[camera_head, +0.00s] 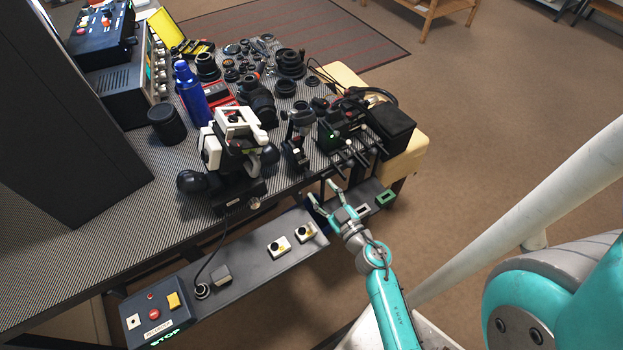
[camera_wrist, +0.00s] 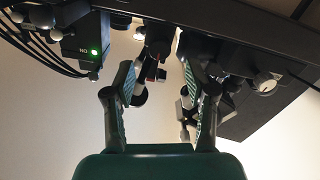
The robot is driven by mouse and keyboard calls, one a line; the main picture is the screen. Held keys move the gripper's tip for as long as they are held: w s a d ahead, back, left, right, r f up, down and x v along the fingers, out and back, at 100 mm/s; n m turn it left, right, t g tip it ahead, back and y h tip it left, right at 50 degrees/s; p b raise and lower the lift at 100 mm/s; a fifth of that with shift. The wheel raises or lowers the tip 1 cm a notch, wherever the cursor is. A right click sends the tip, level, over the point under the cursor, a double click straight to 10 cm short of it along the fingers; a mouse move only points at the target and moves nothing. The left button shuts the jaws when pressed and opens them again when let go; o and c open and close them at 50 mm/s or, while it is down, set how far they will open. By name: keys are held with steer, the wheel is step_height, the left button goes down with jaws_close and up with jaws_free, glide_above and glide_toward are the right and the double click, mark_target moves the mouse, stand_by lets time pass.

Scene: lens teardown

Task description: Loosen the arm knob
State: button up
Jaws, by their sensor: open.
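My gripper (camera_head: 322,191) is open and empty at the front edge of the bench, its fingers pointing toward the small black stand (camera_head: 297,140). In the wrist view the two fingers of my gripper (camera_wrist: 158,76) are spread wide apart. A dark upright part with a small red mark (camera_wrist: 158,58) shows between and beyond them, touching neither finger. A dark round part (camera_wrist: 140,95) sits beside the left finger, partly hidden by it. I cannot tell for certain which of these small parts is the arm knob.
A white-and-black instrument (camera_head: 234,138) stands left of the stand. A black device with cables and a green light (camera_head: 342,122) stands right of it. A lower shelf (camera_head: 250,262) with switches runs along the bench front.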

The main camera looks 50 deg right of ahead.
mark_target(312, 178)
steer(key=x, duration=0.5)
steer(key=shift+w+d, duration=0.1)
steer(key=shift+w, duration=0.3)
jaws_close()
